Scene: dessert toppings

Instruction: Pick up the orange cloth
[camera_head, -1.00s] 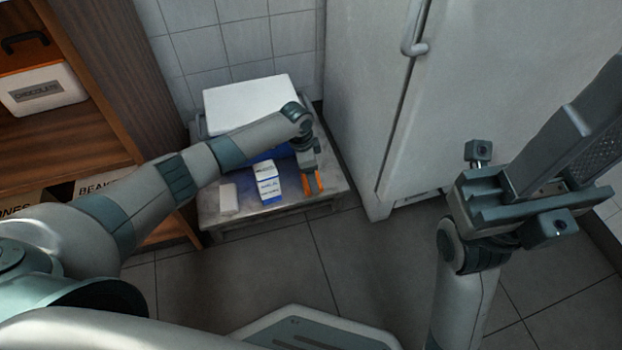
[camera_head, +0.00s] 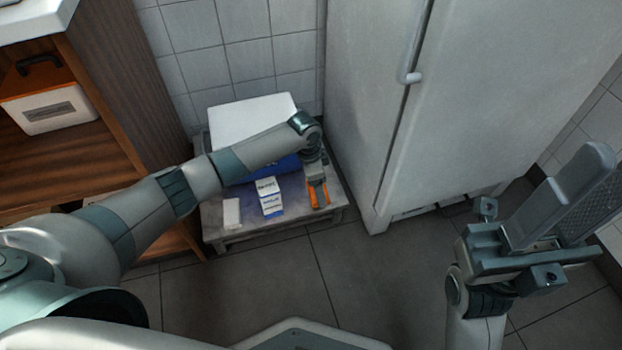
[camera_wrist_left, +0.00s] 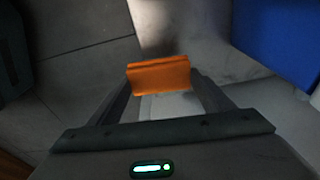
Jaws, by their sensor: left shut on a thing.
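The orange cloth (camera_wrist_left: 158,76) is between the fingertips of my left gripper in the left wrist view, a folded strip gripped near the tips. In the head view my left gripper (camera_head: 317,187) points down over the right part of a low grey table (camera_head: 300,213), and the orange cloth (camera_head: 313,199) shows at its fingers. I cannot tell whether the cloth touches the tabletop. My right gripper (camera_head: 575,205) is raised at the right with its fingers apart and nothing between them.
A white-topped box with blue below (camera_head: 250,118) stands at the back of the table. Blue-and-white packets (camera_head: 269,198) and a small white block (camera_head: 232,212) lie left of the cloth. A white fridge (camera_head: 480,90) stands right, a wooden shelf (camera_head: 140,110) left. The front floor is clear.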

